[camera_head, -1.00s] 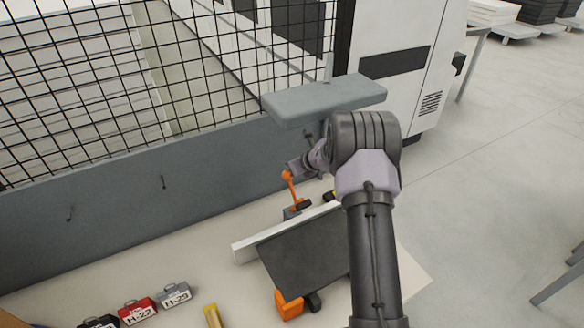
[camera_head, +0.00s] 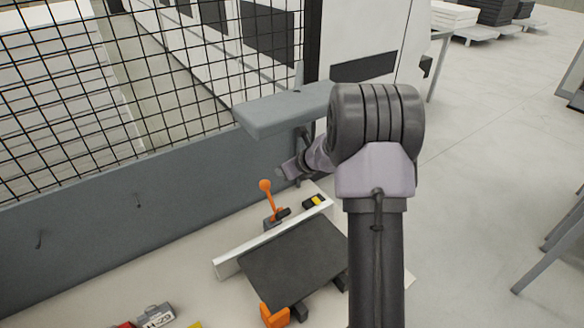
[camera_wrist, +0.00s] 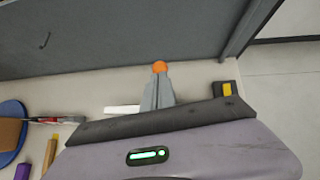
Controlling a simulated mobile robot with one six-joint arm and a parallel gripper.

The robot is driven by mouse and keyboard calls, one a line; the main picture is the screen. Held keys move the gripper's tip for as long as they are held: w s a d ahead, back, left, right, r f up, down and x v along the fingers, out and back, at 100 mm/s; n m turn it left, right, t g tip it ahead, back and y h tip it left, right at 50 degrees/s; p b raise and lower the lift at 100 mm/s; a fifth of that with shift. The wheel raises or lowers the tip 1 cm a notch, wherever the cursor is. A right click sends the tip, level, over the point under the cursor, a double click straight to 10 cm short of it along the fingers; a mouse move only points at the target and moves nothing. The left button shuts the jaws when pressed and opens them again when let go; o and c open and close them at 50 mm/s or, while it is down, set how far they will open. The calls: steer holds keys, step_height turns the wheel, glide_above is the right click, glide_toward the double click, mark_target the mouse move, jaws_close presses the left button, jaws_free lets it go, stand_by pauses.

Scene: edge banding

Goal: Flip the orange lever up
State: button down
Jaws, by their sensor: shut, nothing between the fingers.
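The orange lever (camera_head: 268,198) stands up from its small dark mount beside a clamp at the back of the work table, leaning slightly left, with a round ball on top. In the wrist view its ball (camera_wrist: 159,67) shows just past my fingertips; the fingers hide the stem. My gripper (camera_head: 281,173) is shut and empty, just above and right of the ball in the head view. I see a small gap there. The closed fingers also show in the wrist view (camera_wrist: 157,92).
A white rail (camera_head: 240,260) and a dark plate (camera_head: 290,262) lie in front of the lever. A black block with a yellow mark (camera_head: 315,201) sits to its right. A grey wall with mesh stands behind, and a grey shelf (camera_head: 280,112) juts out above.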

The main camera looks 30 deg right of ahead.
steer(key=v, duration=0.6)
steer(key=shift+s+r, duration=0.15)
